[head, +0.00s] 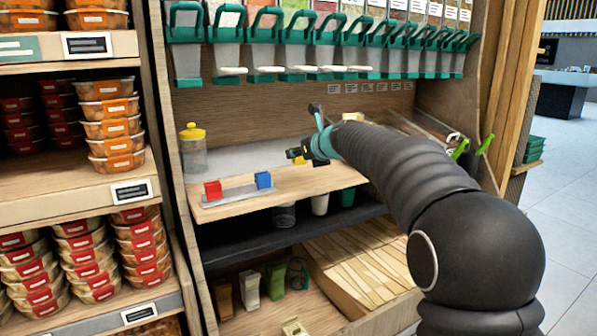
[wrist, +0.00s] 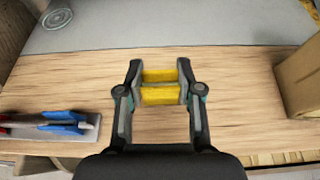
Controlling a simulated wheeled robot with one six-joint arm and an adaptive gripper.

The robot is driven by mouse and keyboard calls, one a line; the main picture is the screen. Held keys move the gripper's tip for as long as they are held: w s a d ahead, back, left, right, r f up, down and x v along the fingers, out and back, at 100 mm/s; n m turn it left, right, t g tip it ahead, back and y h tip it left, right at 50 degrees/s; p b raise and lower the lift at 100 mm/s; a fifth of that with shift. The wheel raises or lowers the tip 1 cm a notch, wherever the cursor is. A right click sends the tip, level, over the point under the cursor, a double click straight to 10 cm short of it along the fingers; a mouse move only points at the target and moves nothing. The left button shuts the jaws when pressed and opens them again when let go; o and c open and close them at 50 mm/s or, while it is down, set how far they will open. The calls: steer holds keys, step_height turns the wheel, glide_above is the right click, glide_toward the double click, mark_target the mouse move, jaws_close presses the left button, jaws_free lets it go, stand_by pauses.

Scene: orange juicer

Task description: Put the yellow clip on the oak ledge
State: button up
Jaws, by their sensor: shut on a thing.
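My gripper (wrist: 158,80) is shut on the yellow clip (wrist: 161,95), which sits between its two fingers in the wrist view. The oak ledge (wrist: 215,75) lies below the clip; I cannot tell whether the clip touches it. In the head view my gripper (head: 299,155) is over the back part of the oak ledge (head: 312,183). A little of the yellow clip (head: 300,160) shows there; the gripper hides the rest.
A red clip (head: 213,190) and a blue clip (head: 263,180) stand on a grey strip (head: 238,194) at the ledge's left. A yellow-lidded jar (head: 193,150) stands behind them. Green-handled dispensers (head: 265,50) hang above. A brown block (wrist: 301,80) borders the ledge's right in the wrist view.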

mark_target(299, 179)
steer(key=shift+a+f, duration=0.15)
steer(key=shift+a, duration=0.05)
steer(key=shift+f+b, duration=1.15)
steer(key=shift+f, duration=0.8)
steer(key=shift+f, duration=0.2)
steer(key=o, duration=0.8)
steer(key=shift+c, duration=0.2)
steer(key=shift+r, duration=0.1)
steer(key=shift+s+d+r, duration=0.1)
steer(key=shift+r, duration=0.1)
steer(key=v, duration=1.1)
steer(key=shift+s+d+p, duration=0.25)
steer(key=shift+s+p, duration=0.05)
steer(key=shift+p, duration=0.05)
